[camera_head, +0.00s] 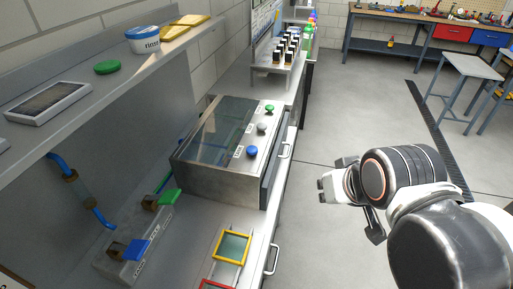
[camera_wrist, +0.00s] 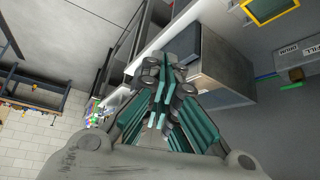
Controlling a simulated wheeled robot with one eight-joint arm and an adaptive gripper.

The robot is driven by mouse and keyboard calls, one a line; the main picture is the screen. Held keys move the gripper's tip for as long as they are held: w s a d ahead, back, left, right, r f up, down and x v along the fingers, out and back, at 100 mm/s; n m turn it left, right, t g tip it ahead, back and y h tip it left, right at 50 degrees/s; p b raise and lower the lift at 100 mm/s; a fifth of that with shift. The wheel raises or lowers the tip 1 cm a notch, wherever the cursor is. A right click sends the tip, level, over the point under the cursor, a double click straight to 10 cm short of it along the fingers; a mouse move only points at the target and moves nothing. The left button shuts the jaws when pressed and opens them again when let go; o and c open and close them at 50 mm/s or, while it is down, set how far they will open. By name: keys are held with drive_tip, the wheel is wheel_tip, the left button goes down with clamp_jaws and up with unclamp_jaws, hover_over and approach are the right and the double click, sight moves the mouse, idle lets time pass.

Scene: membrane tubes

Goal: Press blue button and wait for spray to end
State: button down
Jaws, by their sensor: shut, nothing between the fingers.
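The blue button (camera_head: 252,151) is a round knob on the sloped front strip of a metal box with a glass lid (camera_head: 215,125). A grey button (camera_head: 261,127) and a green button (camera_head: 269,109) sit farther back on the same strip. My gripper (camera_head: 324,187) is in the air over the floor, to the right of the box and apart from it. In the wrist view my gripper (camera_wrist: 162,92) shows its teal finger pads close together, shut with nothing held. The box's side (camera_wrist: 225,62) shows beyond the fingers there; the buttons cannot be made out.
A yellow frame (camera_head: 233,247) and part of a red frame lie on the counter before the box. Blue and green valve handles (camera_head: 137,249) are at the left. A shelf (camera_head: 125,75) overhangs the counter. The floor (camera_head: 340,120) is open to the right.

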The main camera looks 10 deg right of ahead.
drive_tip(key=w+a+r+y+p, duration=0.1)
drive_tip(key=w+a+r+p, duration=0.25)
drive_tip(key=w, duration=0.35)
drive_tip(key=w+a+r+y+p, duration=0.2)
drive_tip(key=w+r+p, duration=0.15)
drive_tip(key=w, duration=0.35)
drive_tip(key=y+p, duration=0.3)
drive_tip(key=p, duration=0.6)
hover_over(254, 147)
wheel_tip(254, 147, down, 4)
drive_tip(key=shift+g, duration=0.3)
drive_tip(key=shift+f+b, duration=0.1)
drive_tip(key=shift+b, duration=0.2)
wheel_tip(254, 147, down, 7)
drive_tip(key=b, duration=0.5)
drive_tip(key=shift+f, duration=0.2)
drive_tip(key=shift+f+b, duration=0.6)
drive_tip(key=shift+b, duration=0.05)
